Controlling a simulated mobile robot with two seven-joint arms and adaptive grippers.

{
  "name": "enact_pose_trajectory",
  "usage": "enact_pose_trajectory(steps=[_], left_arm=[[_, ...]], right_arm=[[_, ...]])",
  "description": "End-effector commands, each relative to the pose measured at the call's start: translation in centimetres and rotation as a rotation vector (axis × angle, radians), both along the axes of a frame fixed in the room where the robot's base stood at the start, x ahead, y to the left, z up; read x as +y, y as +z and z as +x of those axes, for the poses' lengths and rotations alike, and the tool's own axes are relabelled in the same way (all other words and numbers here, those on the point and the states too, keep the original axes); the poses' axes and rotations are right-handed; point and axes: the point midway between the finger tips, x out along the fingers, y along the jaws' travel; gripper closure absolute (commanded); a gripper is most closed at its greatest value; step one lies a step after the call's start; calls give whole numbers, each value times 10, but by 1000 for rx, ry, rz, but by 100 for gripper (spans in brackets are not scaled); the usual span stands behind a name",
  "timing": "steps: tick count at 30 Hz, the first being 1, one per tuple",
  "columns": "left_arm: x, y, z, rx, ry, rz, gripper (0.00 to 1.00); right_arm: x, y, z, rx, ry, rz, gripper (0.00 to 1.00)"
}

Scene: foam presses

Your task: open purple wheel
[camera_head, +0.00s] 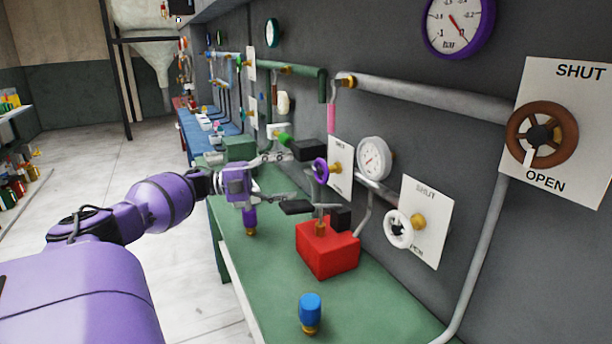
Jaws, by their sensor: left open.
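The purple wheel (320,170) stands out from a white plate (340,168) on the grey wall, above the green bench. The plate carries lettering too small to read fully. My left gripper (302,179) reaches in from the left, just left of the wheel. Its two dark fingers are spread wide, one above and one below the wheel's level, with nothing between them that I can see held. I cannot tell whether a finger touches the wheel. My right gripper is not in view.
A red block (327,249) sits on the green bench (275,300) below the gripper. A blue-topped knob (310,308) stands nearer. A white wheel (397,229), a gauge (374,158) and a brown wheel (542,134) are on the wall to the right.

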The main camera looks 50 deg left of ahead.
Motion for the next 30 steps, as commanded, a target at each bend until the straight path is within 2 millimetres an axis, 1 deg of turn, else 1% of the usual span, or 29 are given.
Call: enact_pose_trajectory(steps=[1,3,9,14,30], left_arm=[[7,-1,-8,1,3,1,30],[15,-2,-18,3,2,1,30],[27,-4,-35,1,-1,1,30],[30,-4,-38,1,-1,1,30],[29,-4,-38,1,-1,1,30]], right_arm=[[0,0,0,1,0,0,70],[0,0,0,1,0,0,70],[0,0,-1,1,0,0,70],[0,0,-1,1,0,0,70],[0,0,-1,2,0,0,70]])
